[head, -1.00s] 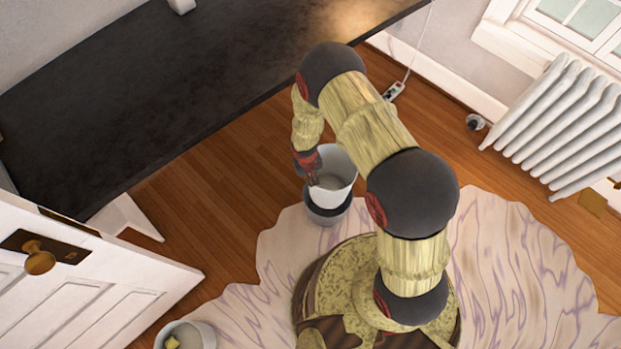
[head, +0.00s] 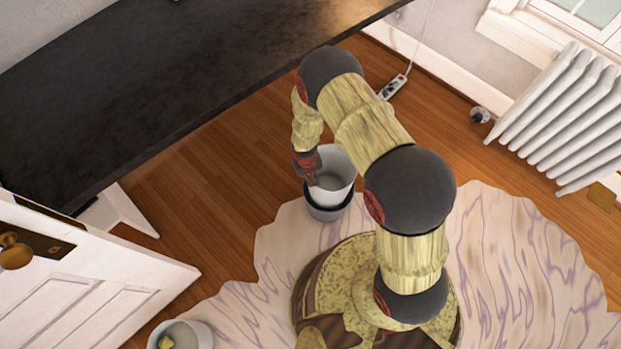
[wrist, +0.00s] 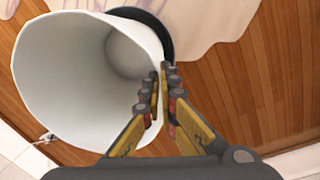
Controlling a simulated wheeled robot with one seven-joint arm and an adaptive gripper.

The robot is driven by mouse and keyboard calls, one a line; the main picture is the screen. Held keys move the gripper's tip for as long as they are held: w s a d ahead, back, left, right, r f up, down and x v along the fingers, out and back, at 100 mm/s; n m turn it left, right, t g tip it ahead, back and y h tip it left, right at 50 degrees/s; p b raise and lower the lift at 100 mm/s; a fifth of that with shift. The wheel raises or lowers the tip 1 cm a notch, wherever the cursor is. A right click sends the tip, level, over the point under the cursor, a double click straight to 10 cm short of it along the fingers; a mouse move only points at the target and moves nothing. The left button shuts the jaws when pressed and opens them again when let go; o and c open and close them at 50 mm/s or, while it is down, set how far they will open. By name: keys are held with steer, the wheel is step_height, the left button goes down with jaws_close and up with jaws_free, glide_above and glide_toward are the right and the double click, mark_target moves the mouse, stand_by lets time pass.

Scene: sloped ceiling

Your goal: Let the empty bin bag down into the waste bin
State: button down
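The empty bin bag (head: 338,178) is a white, open-mouthed, tapered cylinder; it also shows in the wrist view (wrist: 65,75), where I see into its empty inside. My gripper (head: 313,180) is shut on the bag's rim; in the wrist view the fingers (wrist: 165,78) pinch the wall at its right side. The waste bin (head: 327,214) is grey with a dark rim and stands on the floor below the bag. The bag's lower end appears to be within the bin's rim. In the wrist view part of the dark rim (wrist: 158,28) shows behind the bag.
A dark table (head: 150,105) lies at the upper left. A white door (head: 90,275) and a pail (head: 203,336) with something yellow are at lower left. A radiator (head: 565,120) stands right; a power strip (head: 392,88) lies behind. A pale rug (head: 510,260) surrounds my base.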

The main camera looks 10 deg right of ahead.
step_height(320, 180, down, 8)
stand_by(1.0)
steer(key=c, duration=2.5)
jaws_free()
steer(key=o, duration=0.5)
steer(key=shift+o, duration=0.2)
steer(key=shift+r, duration=0.1)
step_height(320, 180, up, 12)
steer(key=shift+a, duration=0.45)
steer(key=shift+s, duration=0.1)
